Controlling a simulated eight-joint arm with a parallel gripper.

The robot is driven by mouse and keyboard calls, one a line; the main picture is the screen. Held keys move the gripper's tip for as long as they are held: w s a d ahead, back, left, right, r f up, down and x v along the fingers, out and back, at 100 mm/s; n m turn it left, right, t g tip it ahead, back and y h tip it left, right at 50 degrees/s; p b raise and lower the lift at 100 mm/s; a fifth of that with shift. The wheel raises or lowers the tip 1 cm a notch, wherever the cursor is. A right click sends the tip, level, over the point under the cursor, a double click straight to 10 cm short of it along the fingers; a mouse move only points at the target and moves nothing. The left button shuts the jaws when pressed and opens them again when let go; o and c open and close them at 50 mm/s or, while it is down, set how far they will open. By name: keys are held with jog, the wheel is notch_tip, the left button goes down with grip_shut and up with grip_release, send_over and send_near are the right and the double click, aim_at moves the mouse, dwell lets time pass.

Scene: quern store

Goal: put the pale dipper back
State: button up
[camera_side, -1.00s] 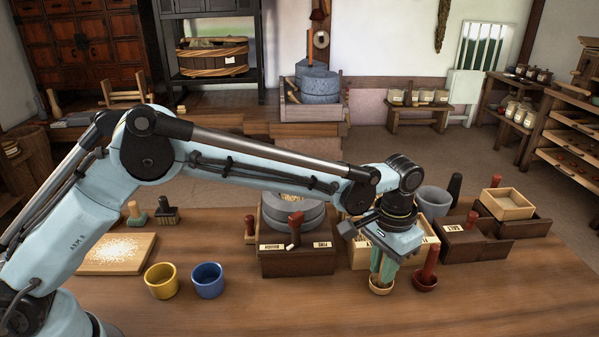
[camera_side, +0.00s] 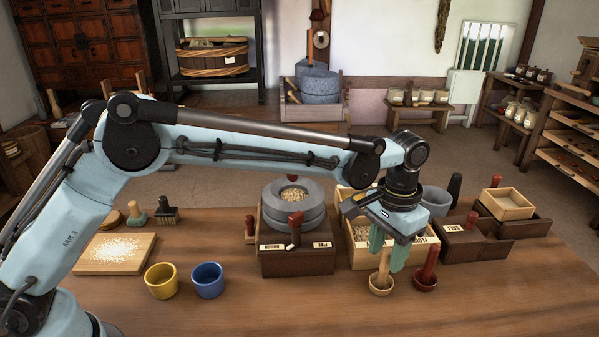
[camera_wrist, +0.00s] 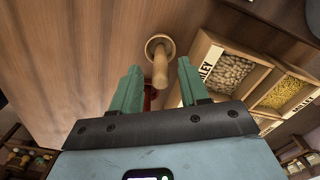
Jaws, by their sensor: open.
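The pale dipper (camera_side: 381,284) stands on the table with its round bowl down and its handle up, in front of the pale grain box. In the wrist view the pale dipper (camera_wrist: 160,68) shows its handle end in the gap between the green fingertips. My gripper (camera_side: 389,252) is open above the dipper, one finger to either side of the handle top in the picture. It also shows in the wrist view (camera_wrist: 158,78). Neither finger visibly grips the handle. Whether the handle tip reaches between the fingers in depth is hard to tell.
A red dipper (camera_side: 425,280) stands close on the right. Yellow (camera_side: 161,281) and blue (camera_side: 208,281) cups stand left. The front table is clear.

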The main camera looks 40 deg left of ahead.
notch_tip(320, 180, up, 8)
jog(key=shift+a+r, duration=0.1)
jog(key=s+a+r+n+t, duration=0.1)
jog(key=s+a+r+t, duration=0.15)
jog(key=s+a, duration=0.45)
jog(key=s+a+r+n+t, duration=0.1)
jog(key=s+a+n+t, duration=0.2)
jog(key=a, duration=0.9)
jog(key=s+a+f+t, duration=0.1)
jog(key=s+a+f, duration=0.3)
jog(key=s, duration=0.3)
jog(key=shift+s+a+f+t, duration=0.25)
jog(key=shift+a+f+t, duration=0.1)
jog(key=shift+f, duration=0.4)
